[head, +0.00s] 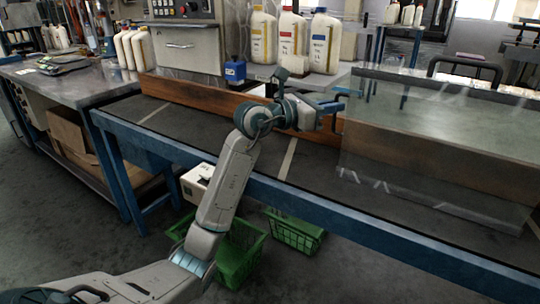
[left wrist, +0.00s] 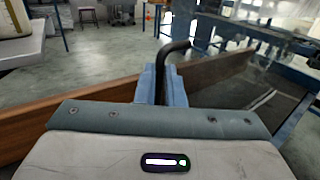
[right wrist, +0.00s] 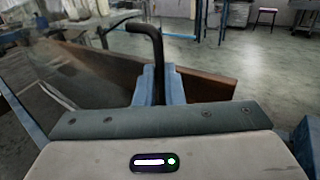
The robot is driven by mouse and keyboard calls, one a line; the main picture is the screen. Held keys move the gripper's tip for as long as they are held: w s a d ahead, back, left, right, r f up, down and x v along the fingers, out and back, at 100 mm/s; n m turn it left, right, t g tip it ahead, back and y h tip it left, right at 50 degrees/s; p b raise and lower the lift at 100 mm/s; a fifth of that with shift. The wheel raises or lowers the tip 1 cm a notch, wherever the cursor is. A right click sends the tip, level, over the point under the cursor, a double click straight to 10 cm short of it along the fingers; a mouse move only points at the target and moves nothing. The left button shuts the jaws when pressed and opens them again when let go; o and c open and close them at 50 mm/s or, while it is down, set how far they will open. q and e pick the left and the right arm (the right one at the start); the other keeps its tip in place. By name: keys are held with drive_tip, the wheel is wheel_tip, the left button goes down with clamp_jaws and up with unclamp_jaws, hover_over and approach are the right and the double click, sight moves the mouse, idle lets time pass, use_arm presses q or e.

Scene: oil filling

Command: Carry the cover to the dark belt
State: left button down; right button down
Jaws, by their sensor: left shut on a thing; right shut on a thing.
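The cover (head: 430,130) is a large clear box at the right of the head view, roughly level, over the dark belt (head: 190,130). Whether its lower edge touches the belt cannot be told. My left gripper (head: 331,106) is at the cover's left end. In the left wrist view its blue fingers (left wrist: 160,86) are shut on a black bent handle (left wrist: 176,52). In the right wrist view my right gripper (right wrist: 158,86) is likewise shut on a black handle (right wrist: 152,38). My right gripper is not seen in the head view.
A wooden rail (head: 200,97) runs along the belt's far side and a blue frame (head: 330,212) along its near side. White jugs (head: 292,40) and a blue box (head: 235,71) stand behind. Green baskets (head: 296,232) are on the floor below. The belt's left part is clear.

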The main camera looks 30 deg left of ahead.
use_arm(q)
drive_tip(key=shift+f+b, duration=0.45)
drive_tip(key=shift+f, duration=0.15)
use_arm(e)
drive_tip(key=shift+f, duration=0.65)
use_arm(q)
drive_tip(key=c, duration=2)
unclamp_jaws()
drive_tip(key=shift+f, duration=0.15)
use_arm(e)
drive_tip(key=c, duration=2)
unclamp_jaws()
drive_tip(key=shift+f, duration=0.15)
use_arm(q)
drive_tip(key=o, duration=0.5)
drive_tip(key=shift+c, duration=0.2)
use_arm(e)
drive_tip(key=o, duration=0.5)
drive_tip(key=shift+c, duration=0.2)
use_arm(q)
drive_tip(key=v, duration=1.2)
use_arm(e)
drive_tip(key=v, duration=1.2)
